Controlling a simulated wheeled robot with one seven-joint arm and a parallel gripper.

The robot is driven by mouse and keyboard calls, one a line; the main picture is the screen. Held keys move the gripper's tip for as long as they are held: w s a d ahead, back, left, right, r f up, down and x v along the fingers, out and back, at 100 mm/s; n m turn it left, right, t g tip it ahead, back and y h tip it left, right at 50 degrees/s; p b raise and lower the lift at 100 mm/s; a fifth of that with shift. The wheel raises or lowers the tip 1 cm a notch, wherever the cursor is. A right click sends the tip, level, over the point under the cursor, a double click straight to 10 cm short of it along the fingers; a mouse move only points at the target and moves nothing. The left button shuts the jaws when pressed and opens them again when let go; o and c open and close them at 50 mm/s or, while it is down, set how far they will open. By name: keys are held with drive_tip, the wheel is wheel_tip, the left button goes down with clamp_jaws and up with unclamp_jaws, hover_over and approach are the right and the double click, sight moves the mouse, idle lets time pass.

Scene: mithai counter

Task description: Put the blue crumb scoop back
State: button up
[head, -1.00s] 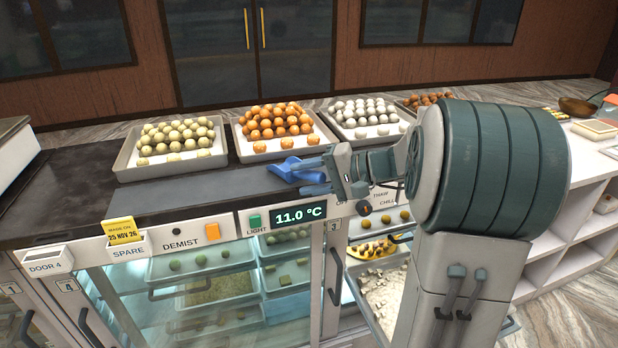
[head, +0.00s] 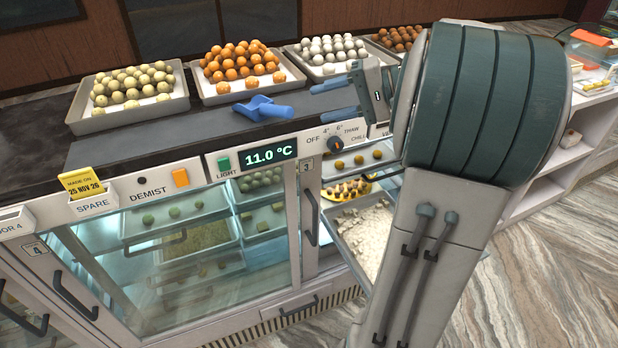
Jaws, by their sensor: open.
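The blue crumb scoop (head: 263,108) lies on the dark counter top (head: 130,140), just in front of the tray of orange sweets (head: 246,90). Its handle points to the right. My gripper (head: 334,100) is open, with two blue fingers pointing left. It is to the right of the scoop, apart from it, and nothing shows between the fingers. My arm hides part of the counter to the right.
Trays of pale green (head: 130,112), white and brown sweets line the counter's back. Below are the glass case (head: 190,262), a control panel with a dial (head: 335,145), and a pulled-out tray of white crumbs (head: 364,240). Free floor shows at the right.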

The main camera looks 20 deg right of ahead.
drive_tip(key=s+a+f+n+g+h, duration=0.2)
drive_tip(key=s+a+f+g+h, duration=0.45)
drive_tip(key=a, duration=0.55)
drive_tip(key=s+f+n+t+h, duration=0.2)
drive_tip(key=s+f+n+h, duration=0.2)
drive_tip(key=s+f, duration=0.3)
drive_tip(key=s+h, duration=0.1)
drive_tip(key=s, duration=0.2)
drive_tip(key=shift+s+a+t, duration=0.35)
